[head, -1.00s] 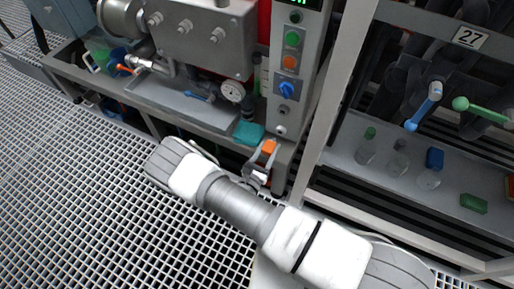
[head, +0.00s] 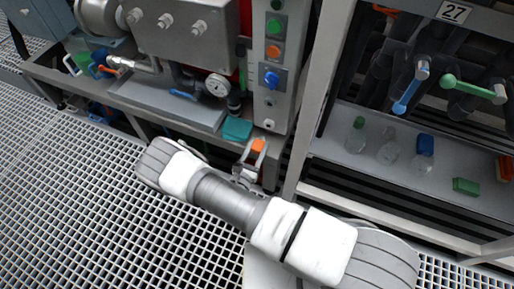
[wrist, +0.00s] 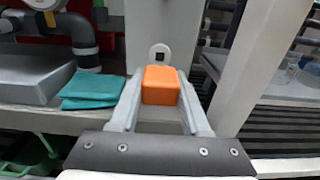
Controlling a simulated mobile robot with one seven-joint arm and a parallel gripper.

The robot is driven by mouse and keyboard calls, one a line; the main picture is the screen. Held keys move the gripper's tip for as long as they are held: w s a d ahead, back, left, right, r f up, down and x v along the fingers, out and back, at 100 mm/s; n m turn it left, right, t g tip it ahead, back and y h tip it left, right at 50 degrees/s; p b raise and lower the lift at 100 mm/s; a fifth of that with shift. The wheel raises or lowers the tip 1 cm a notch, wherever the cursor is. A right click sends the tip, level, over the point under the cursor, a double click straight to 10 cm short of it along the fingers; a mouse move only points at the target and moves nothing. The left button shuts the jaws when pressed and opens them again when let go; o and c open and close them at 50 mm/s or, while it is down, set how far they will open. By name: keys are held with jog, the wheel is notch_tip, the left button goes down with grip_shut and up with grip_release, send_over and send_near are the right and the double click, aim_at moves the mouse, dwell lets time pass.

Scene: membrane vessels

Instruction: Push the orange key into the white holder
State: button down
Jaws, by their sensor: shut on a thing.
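The orange key (wrist: 161,86) is a block with rounded edges, held between the two fingers of my gripper (wrist: 160,103). In the head view the orange key (head: 259,145) shows at the tips of my gripper (head: 254,152), low in front of the control panel. The white holder (wrist: 159,54) is a small round fitting with a dark centre on the panel's lower front. It appears just above and beyond the key in the wrist view. In the head view the holder (head: 268,123) is small, slightly up and right of the key. The key's far end is hidden.
A teal folded cloth (wrist: 92,90) lies on the bench left of the gripper. A pale frame post (wrist: 252,70) stands close on the right. The panel (head: 284,105) carries green, orange and blue controls. A shelf (head: 400,172) with flasks is further right.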

aim_at(268, 126)
jog(key=shift+b+x, duration=0.4)
jog(key=shift+x, duration=2.15)
jog(key=shift+w+d, duration=0.25)
jog(key=shift+w, duration=0.35)
jog(key=shift+c, duration=1.5)
grip_release()
jog(key=p+v, duration=0.4)
jog(key=v, duration=1.3)
jog(key=shift+s, duration=0.2)
jog(key=shift+a+r, duration=0.1)
